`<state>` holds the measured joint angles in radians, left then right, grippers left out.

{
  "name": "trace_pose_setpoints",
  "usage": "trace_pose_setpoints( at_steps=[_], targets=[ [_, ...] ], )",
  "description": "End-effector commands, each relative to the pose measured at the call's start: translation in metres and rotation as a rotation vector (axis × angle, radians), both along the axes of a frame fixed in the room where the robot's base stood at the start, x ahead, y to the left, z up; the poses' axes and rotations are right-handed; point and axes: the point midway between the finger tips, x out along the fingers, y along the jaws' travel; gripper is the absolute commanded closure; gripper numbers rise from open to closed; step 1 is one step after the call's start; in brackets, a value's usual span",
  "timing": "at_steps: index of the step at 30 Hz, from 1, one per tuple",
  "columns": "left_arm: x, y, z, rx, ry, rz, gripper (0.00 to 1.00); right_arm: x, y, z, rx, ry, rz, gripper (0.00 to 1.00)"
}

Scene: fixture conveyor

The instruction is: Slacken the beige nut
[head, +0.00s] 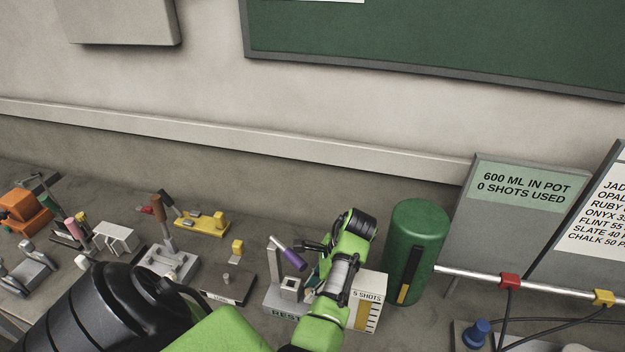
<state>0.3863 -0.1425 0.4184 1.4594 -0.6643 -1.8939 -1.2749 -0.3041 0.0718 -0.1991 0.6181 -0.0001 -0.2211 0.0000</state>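I cannot pick out a beige nut for certain. A small pale, cream-coloured piece (82,262) shows at the lower left, partly hidden behind my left arm, and I cannot tell what it is. My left arm comes in from the lower left and bends up at the centre right. My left gripper (312,258) is small and dark there, beside a grey fixture with a purple handle (289,257). Its fingertips are partly hidden by the wrist, so I cannot tell whether it is open or touching anything. My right gripper is not in view.
Several fixtures stand on the grey bench: an orange one (22,212), a yellow clamp (205,223), a brown-handled clamp (161,222) and a dark block with a yellow cube (237,250). A green cylinder (418,235) and a sign panel (517,200) stand at right.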

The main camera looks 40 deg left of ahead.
Motion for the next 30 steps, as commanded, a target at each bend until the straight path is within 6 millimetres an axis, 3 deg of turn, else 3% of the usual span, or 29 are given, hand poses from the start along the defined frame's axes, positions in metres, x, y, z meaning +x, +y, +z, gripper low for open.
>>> trace_pose_setpoints(
  at_steps=[11,20,21,23,30],
  targets=[
    [0.002,0.001,0.001,-0.002,-0.001,0.242,1.00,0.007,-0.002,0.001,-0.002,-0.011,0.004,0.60],
    [0.002,0.001,0.001,0.000,-0.002,0.259,1.00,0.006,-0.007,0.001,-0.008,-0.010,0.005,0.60],
    [0.002,0.001,0.001,0.000,-0.002,0.259,0.74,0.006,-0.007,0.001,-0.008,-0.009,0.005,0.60],
    [0.002,0.001,0.001,0.000,-0.002,0.259,0.62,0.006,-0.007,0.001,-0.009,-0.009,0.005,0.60],
    [0.001,0.002,0.001,0.001,-0.001,0.259,0.62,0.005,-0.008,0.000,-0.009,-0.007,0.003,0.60]
  ],
)
